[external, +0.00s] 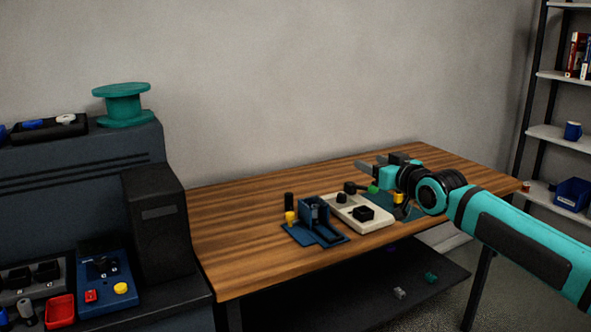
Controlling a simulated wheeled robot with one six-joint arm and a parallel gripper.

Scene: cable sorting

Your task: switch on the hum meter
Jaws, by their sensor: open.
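I cannot tell for sure which device is the hum meter. A cream panel (372,223) with dark knobs and a black block lies on the wooden table. A blue box with a red and a yellow button (107,283) stands on the dark bench at the left. My gripper (372,162) is open above the right part of the table, its grey fingers pointing left and away. It looks empty, and is behind and above the cream panel. My wrist partly hides a teal mat (405,217) with small green and yellow parts.
A blue bracket (316,222) stands left of the cream panel, beside a black cylinder (289,201) and a yellow piece (291,217). A dark tower (158,235) rises at the bench's right end. The table's left part is clear.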

